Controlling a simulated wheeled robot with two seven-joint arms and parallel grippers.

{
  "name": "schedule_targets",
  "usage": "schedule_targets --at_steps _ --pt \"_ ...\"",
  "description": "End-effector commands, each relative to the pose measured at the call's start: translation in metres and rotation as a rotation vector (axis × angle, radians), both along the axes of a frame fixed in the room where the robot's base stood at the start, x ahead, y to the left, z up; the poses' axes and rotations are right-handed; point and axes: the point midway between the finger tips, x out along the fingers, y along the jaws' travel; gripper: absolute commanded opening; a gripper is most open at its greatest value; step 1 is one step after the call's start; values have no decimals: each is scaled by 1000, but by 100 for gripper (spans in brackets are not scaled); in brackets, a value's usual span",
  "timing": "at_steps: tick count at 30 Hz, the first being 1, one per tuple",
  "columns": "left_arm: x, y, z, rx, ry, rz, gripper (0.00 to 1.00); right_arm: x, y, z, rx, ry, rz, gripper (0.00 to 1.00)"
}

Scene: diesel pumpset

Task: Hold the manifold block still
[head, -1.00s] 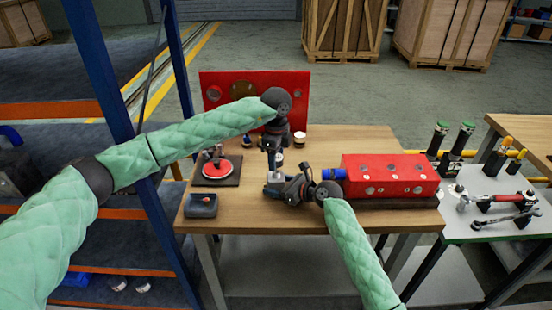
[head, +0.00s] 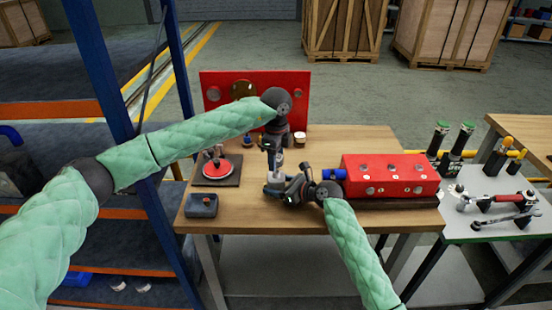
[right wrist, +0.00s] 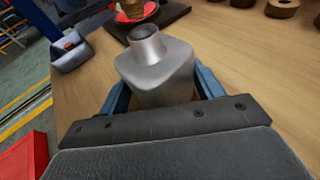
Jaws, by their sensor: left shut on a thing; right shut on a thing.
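The manifold block, a smooth grey metal block with a round hollow neck (right wrist: 155,72), stands upright between the blue-grey jaws of my right gripper (right wrist: 165,95). In the head view it is a small pale shape on the wooden table, partly covered by my right gripper (head: 279,185). My right gripper reaches it from the right and is shut on it. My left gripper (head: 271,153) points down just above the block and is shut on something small. What it holds is mostly hidden.
A red ported block (head: 390,172) with a blue cylinder (head: 334,174) stands at right. A dark tray (head: 202,205) and a red disc on a dark base (head: 217,170) are at left. A red panel (head: 228,88) stands behind. The front table edge is close.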

Motion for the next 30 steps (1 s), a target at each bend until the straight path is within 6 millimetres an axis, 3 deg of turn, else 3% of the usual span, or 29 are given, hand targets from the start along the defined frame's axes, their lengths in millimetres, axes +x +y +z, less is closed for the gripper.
schedule_targets --at_steps 30 --pt "0 0 -16 0 0 0 11 0 0 0 0 0 0 27"
